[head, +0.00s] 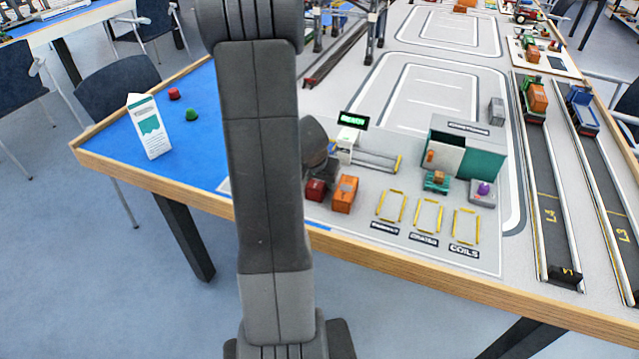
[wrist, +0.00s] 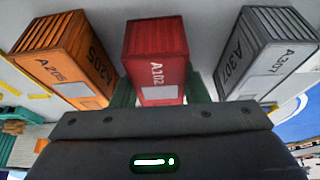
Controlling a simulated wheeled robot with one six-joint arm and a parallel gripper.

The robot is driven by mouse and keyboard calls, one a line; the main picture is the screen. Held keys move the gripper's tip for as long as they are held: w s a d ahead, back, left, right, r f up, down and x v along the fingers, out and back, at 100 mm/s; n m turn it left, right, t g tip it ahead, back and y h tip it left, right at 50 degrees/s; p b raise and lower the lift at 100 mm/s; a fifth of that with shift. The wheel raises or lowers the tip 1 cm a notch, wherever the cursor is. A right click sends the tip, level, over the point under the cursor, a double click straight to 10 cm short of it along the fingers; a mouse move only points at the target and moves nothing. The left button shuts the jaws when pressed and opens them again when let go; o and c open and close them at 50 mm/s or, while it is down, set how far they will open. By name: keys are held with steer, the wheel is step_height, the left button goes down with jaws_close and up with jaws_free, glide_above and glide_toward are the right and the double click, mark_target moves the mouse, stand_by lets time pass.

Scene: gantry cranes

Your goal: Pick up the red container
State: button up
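The red container (head: 315,189), marked A102, sits on the table's near part beside an orange container. In the wrist view the red container (wrist: 157,62) is in the middle, just beyond my gripper (wrist: 160,97). The green fingers show low on its left and right sides, very close to it. I cannot tell whether they press on it. In the head view my gripper is mostly hidden behind my arm.
The orange container A205 (wrist: 72,58) stands close on the left and a grey container A307 (wrist: 264,52) close on the right. A green and white carton (head: 149,126) stands on the blue mat. Yellow frames (head: 428,215) lie to the right of the orange container (head: 345,193).

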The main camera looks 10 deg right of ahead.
steer(key=shift+c, duration=1.4)
steer(key=shift+r, duration=0.1)
